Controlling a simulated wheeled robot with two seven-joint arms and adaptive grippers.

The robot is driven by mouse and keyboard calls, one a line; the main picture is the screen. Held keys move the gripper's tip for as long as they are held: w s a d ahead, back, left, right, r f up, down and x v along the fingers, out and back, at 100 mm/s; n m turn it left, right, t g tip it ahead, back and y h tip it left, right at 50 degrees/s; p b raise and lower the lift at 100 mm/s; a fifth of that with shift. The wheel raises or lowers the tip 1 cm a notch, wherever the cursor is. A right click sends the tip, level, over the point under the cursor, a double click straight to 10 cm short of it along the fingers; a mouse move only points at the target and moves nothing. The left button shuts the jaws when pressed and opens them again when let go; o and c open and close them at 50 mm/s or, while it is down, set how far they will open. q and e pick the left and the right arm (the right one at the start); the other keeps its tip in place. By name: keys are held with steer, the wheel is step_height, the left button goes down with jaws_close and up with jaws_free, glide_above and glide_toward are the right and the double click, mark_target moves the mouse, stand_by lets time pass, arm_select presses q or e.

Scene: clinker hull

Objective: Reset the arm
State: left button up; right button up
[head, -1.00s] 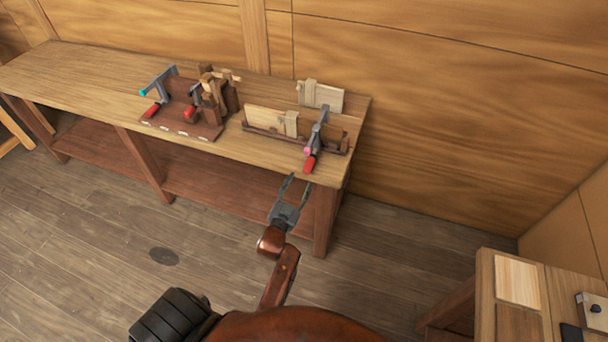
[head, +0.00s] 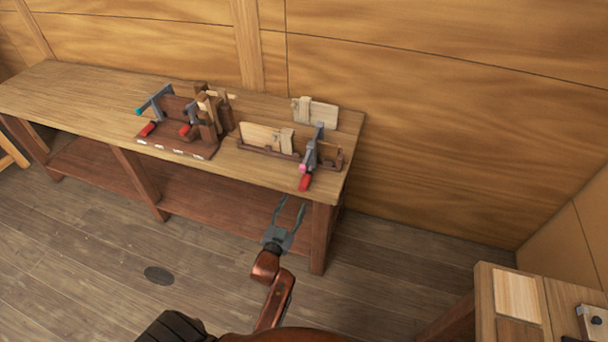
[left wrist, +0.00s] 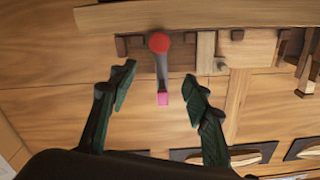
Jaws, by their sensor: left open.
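My left gripper (head: 290,214) is open and empty in the head view, in front of the workbench's front edge and below its top. In the left wrist view its two dark green fingers (left wrist: 160,88) stand wide apart. A grey clamp with a red handle (head: 306,181) and a pink tip sits on the right end of the bench, beyond the fingers. In the left wrist view the clamp (left wrist: 161,66) shows between and beyond the fingertips, apart from them. My right gripper is not in view.
The long wooden workbench (head: 70,93) stands against the panelled wall. A dark board with clamps (head: 165,137) and wooden pieces (head: 262,137) stand on it. A smaller table (head: 487,300) is at the lower right. The floor (head: 390,262) between is clear.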

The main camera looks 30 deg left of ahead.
arm_select(q)
steer(key=s+d+f+g+h, duration=0.15)
steer(key=s+f+g, duration=0.3)
steer(key=s, duration=0.65)
steer(key=s+d+f+g+h, duration=0.15)
steer(key=s+f+g, duration=0.3)
steer(key=s, duration=0.65)
steer(key=s+d+f+g, duration=0.25)
steer(key=s+g, duration=0.25)
steer(key=s, duration=0.6)
step_height(320, 180, down, 28)
steer(key=s+f+g, duration=0.1)
steer(key=s+d+f+g, duration=0.1)
steer(key=s+f, duration=1.7)
steer(key=s, duration=0.2)
steer(key=shift+s+f+g+h, duration=0.3)
steer(key=shift+s+g+h, duration=0.05)
steer(key=shift+g+h, duration=0.05)
